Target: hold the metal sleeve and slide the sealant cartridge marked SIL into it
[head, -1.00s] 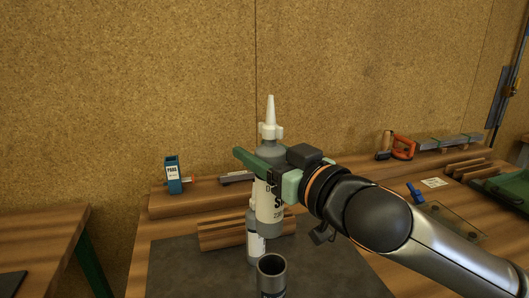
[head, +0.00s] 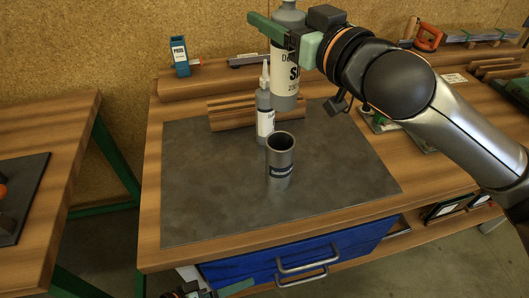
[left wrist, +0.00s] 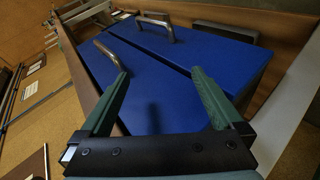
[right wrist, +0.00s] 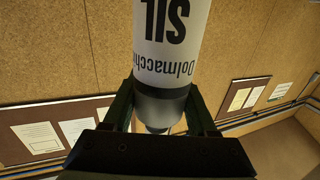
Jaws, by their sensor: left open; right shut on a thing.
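My right gripper (head: 287,36) is shut on the sealant cartridge (head: 285,78), a grey and white tube held upright above the mat. Its label reads SIL, upside down, in the right wrist view (right wrist: 172,35). The cartridge's top is cut off by the head view's upper edge. The metal sleeve (head: 280,158), a dark open-topped cylinder with a label band, stands upright on the mat, below the cartridge and apart from it. My left gripper (left wrist: 160,78) is open and empty before the blue drawers; only part of it shows at the head view's bottom edge.
A smaller nozzled bottle (head: 264,118) stands behind the sleeve, by a wooden block (head: 228,113). The grey mat (head: 210,190) is clear around the sleeve. Blue drawers (head: 300,262) with metal handles sit under the bench front.

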